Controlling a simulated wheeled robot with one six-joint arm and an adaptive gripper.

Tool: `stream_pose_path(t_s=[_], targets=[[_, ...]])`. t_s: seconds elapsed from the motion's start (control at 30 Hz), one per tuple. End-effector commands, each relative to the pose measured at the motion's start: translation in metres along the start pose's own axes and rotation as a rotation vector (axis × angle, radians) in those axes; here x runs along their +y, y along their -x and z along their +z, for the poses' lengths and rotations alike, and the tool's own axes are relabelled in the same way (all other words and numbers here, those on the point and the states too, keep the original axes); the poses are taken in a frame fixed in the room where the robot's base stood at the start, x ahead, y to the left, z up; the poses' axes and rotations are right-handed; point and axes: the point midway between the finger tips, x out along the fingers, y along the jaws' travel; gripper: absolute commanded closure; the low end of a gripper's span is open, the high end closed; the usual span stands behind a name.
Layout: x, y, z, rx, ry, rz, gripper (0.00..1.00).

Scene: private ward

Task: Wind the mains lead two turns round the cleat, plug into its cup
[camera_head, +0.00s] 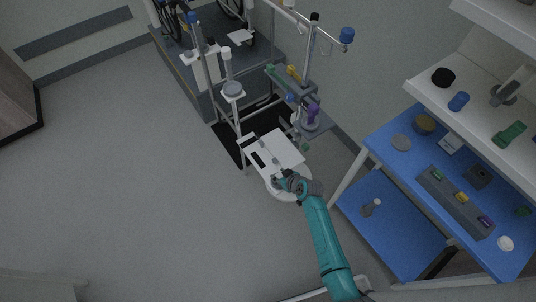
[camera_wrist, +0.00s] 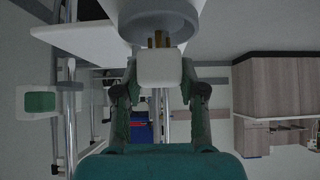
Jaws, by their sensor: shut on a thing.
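My gripper (camera_head: 280,178) is beside a white unit (camera_head: 280,150) on the wheeled stand, near its front edge. In the wrist view its two fingers (camera_wrist: 160,75) are shut on a white block-shaped plug (camera_wrist: 158,66). The plug's brass pins (camera_wrist: 158,40) point away from my gripper, towards a round white cup with a grey rim (camera_wrist: 181,32). The pins overlap the cup's mouth in this view; I cannot tell whether they are inside it. I cannot make out the mains lead or the cleat in either view.
The stand has upright poles and a grey shelf (camera_head: 292,86) with coloured items behind the white unit. A blue table (camera_head: 400,165) with several small items stands to the right, under white shelves (camera_head: 430,90). The floor (camera_head: 130,180) to the left is clear.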

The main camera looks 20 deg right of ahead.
Motion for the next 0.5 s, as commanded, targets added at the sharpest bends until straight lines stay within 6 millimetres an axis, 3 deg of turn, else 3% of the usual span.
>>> stream_pose_path(t_s=[0.5], targets=[[0.000,0.022,-0.023,0.001,0.000,0.000,1.00]])
